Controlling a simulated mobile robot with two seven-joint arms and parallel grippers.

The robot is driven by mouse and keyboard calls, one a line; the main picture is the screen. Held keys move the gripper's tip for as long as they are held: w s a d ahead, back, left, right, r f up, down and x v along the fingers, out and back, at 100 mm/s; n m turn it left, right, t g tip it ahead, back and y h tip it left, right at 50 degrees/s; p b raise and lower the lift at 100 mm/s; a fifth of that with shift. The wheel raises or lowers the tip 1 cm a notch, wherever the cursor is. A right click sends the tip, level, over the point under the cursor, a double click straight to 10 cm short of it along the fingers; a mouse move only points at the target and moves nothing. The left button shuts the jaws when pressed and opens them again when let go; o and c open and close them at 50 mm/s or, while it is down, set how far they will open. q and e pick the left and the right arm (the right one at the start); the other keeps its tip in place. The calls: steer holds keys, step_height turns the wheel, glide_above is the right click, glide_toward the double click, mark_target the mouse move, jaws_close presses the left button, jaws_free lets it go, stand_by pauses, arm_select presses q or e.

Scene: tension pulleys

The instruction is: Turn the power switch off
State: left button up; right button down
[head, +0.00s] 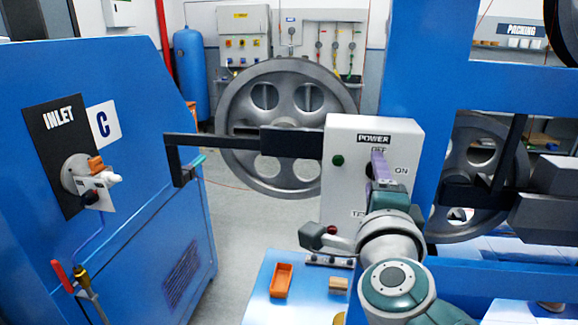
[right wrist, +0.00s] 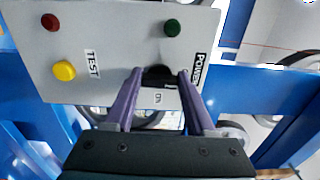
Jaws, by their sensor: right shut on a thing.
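The power switch is a black knob (right wrist: 158,77) on a light grey control box (head: 345,140) under the POWER label (head: 374,139). An OFF mark (head: 378,150) is above the knob and an ON mark (head: 401,170) is to its right. My right gripper (head: 379,163) has its purple fingers at the knob. In the right wrist view the fingers (right wrist: 160,72) are on either side of the knob, shut on it. The fingers partly hide the knob, so I cannot tell which mark it points to. My left gripper is not in view.
The box also carries a green light (right wrist: 172,27), a red button (right wrist: 50,22) and a yellow button (right wrist: 64,70). A blue frame (head: 425,90) stands right beside it. A large grey pulley (head: 229,105) is behind. A blue INLET machine (head: 150,130) is at left, with open floor between.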

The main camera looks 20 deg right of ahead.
steer(key=shift+n, duration=0.3)
steer(key=shift+c, duration=1.2)
jaws_free()
steer(key=shift+s, duration=0.1)
steer(key=p+v, duration=0.2)
steer(key=v, duration=0.7)
steer(key=shift+s+a, duration=0.2)
steer(key=shift+s, duration=0.15)
